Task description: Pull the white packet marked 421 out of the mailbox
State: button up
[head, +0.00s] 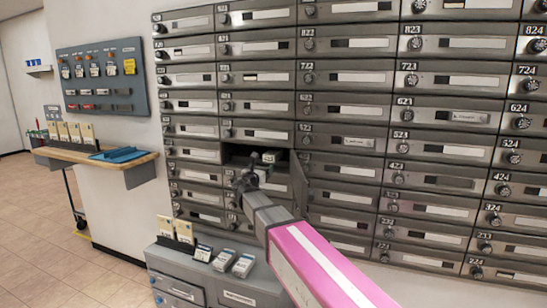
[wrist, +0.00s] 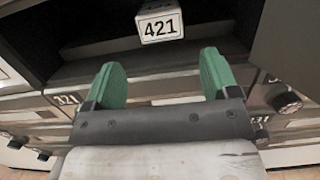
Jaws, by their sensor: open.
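The white packet marked 421 (wrist: 160,24) lies inside an open mailbox compartment, its labelled end facing out, at the top middle of the wrist view. My gripper (wrist: 162,78) is open, its two green fingers apart and empty. The fingers are in front of the packet and lower in the picture, with a gap between them and it. In the head view my gripper (head: 257,168) is at the mouth of the open mailbox (head: 235,148).
The open mailbox door (head: 298,184) stands out at the right of the compartment; it also shows in the wrist view (wrist: 287,45). Closed grey mailboxes with knobs surround it. A grey cabinet (head: 185,268) with small boxes stands below left. A wooden shelf (head: 95,165) is at left.

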aim_at(269, 157)
jog(key=shift+x, duration=4.9)
jog(key=c, duration=0.7)
jog(key=shift+r, duration=0.25)
